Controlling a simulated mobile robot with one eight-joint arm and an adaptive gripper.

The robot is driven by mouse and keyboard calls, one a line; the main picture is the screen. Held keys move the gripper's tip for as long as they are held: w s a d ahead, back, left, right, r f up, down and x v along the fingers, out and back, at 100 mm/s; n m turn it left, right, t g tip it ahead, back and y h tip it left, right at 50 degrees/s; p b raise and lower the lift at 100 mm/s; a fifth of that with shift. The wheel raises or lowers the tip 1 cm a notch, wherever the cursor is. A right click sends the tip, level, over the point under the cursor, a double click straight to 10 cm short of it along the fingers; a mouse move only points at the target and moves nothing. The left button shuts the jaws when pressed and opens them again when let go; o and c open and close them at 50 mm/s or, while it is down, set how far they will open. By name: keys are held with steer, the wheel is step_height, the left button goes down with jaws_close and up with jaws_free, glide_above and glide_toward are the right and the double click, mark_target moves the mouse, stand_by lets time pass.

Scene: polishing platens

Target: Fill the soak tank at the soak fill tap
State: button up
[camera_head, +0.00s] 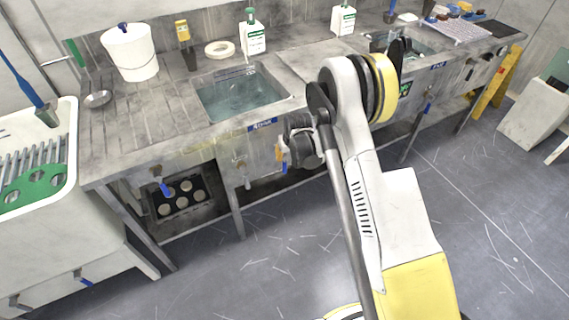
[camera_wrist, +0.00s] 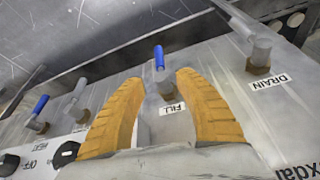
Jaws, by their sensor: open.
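My gripper (camera_wrist: 160,82) is open, with its two orange fingers on either side of a tap marked FILL (camera_wrist: 158,58). The tap has a grey body and a blue lever pointing up between the fingertips; I cannot tell whether they touch it. In the head view my gripper (camera_head: 283,154) is at the bench front, below and right of a sunken tank (camera_head: 238,107) holding water. A blue label on the bench edge by this tank is too small to read. The wrist hides most of the fill tap there.
A DRAIN tap (camera_wrist: 258,58) stands right of the fill tap; another blue-levered tap (camera_wrist: 39,106) and black knobs (camera_wrist: 66,153) are left. A white bucket (camera_head: 132,55) and bottle (camera_head: 252,36) stand on the bench (camera_head: 125,120). The floor (camera_head: 285,235) in front is clear.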

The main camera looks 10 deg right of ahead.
mark_target(285, 162)
steer(key=b+x, duration=0.4)
steer(key=x, duration=0.6)
steer(key=shift+w, duration=0.15)
jaws_close()
